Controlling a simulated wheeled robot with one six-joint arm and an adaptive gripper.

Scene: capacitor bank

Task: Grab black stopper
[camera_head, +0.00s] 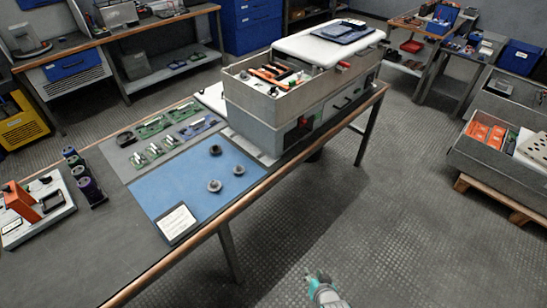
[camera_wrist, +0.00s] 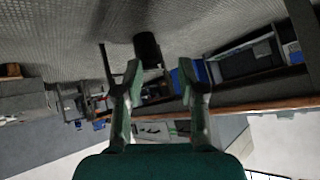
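A black round stopper (camera_head: 215,150) lies on the blue mat (camera_head: 165,190) on the workbench in the head view. Two greyer round pieces, one at the right (camera_head: 239,170) and one nearer (camera_head: 214,186), lie close to it on the same mat. My gripper (camera_head: 320,277) shows at the bottom of the head view, over the floor, right of the bench and well apart from the stopper. In the wrist view my gripper (camera_wrist: 160,75) has its two fingers spread with nothing between them. I cannot make out the stopper in the wrist view.
A large grey open-topped unit (camera_head: 290,105) stands on the bench's far end. Green circuit boards (camera_head: 155,125) lie behind the mat, a white card (camera_head: 177,223) on its near corner. Dark spools (camera_head: 90,190) stand at left. A dark cylinder (camera_wrist: 148,48) appears beyond my fingers.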

